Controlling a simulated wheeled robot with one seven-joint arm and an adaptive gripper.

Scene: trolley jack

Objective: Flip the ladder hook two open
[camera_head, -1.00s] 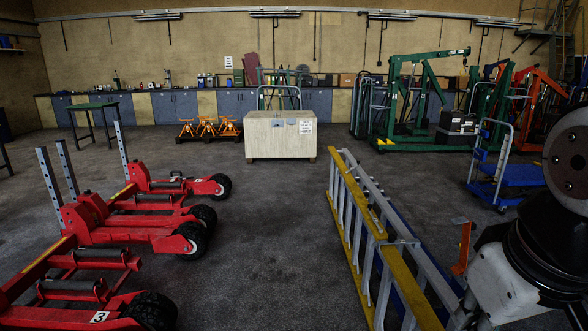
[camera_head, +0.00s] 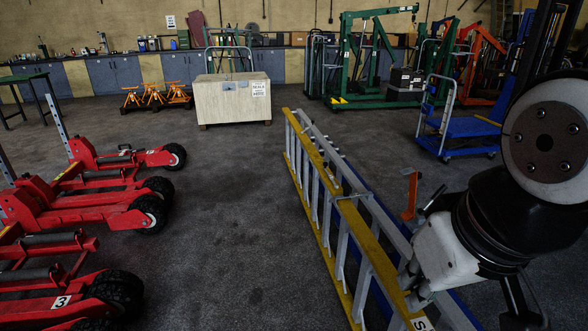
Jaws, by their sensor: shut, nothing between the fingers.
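A long ladder (camera_head: 365,242) with yellow and bare metal rails lies on its edge across the right middle of the floor. An orange upright piece (camera_head: 410,195) stands just right of the ladder, above my gripper in the picture. I cannot tell whether it is ladder hook two; no hook is clearly marked, and part of the ladder's near end is hidden behind my arm. My gripper (camera_head: 412,288) is at the lower right, shut and empty. It overlaps the ladder's near part in the picture; I cannot tell whether it touches.
Red wheeled jacks (camera_head: 100,215) fill the left side. A wooden crate (camera_head: 232,98) stands at the back middle. A blue trolley (camera_head: 462,130) and green hoists (camera_head: 385,70) stand at the back right. Dark floor between the jacks and the ladder is clear.

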